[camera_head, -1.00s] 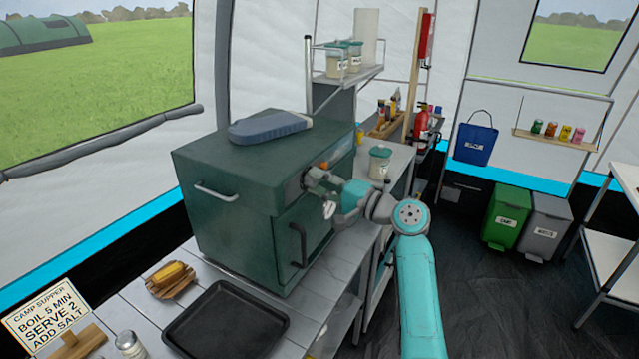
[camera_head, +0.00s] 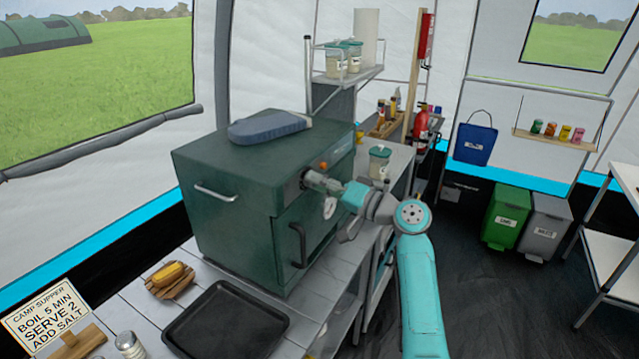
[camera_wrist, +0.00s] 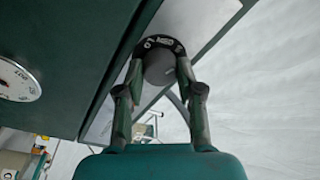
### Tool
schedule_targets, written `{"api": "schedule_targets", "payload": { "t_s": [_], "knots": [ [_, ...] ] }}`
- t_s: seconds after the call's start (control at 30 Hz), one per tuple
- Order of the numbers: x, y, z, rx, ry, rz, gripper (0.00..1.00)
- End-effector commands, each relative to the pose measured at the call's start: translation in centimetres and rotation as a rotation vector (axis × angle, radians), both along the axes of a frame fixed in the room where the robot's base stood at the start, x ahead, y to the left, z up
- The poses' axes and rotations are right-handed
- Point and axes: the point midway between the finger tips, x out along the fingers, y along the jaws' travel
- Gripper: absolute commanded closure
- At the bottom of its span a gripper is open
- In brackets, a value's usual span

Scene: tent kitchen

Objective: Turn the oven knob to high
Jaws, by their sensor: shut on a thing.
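The green oven (camera_head: 225,165) stands on the slatted counter, with a panel on its right-hand face. The dark round oven knob (camera_wrist: 158,68) sits on a dark ring with white markings in the wrist view. I cannot read its setting surely. My gripper (camera_wrist: 160,72) has one finger on each side of the knob and is shut on it. In the head view my gripper (camera_head: 312,180) meets the oven front and hides most of the knob. A round white dial (camera_wrist: 14,80) lies left of the knob in the wrist view.
A blue-grey case (camera_head: 268,127) lies on the oven. A black tray (camera_head: 228,320) and corn on a small board (camera_head: 172,285) are on the counter before it. A lidded jar (camera_head: 380,160) stands behind my wrist.

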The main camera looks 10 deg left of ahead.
Motion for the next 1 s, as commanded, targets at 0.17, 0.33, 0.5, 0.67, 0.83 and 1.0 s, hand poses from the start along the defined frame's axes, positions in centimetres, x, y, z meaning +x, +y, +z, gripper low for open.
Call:
{"api": "schedule_targets", "payload": {
  "t_s": [0.17, 0.33, 0.5, 0.67, 0.83, 1.0],
  "knots": [
    [0.0, 0.0, -0.2, -0.004, -0.001, 0.001, 0.98],
    [0.0, 0.0, -0.2, -0.004, 0.000, 0.001, 0.98],
    [0.0, 0.0, -0.2, -0.003, 0.000, 0.000, 0.38],
    [0.0, 0.0, -0.1, -0.002, 0.000, 0.000, 0.38],
    [-0.1, -0.2, -0.1, -0.001, -0.001, -0.001, 0.38],
    [-0.7, -2.0, -0.3, -0.002, -0.001, -0.003, 0.38]
  ]
}}
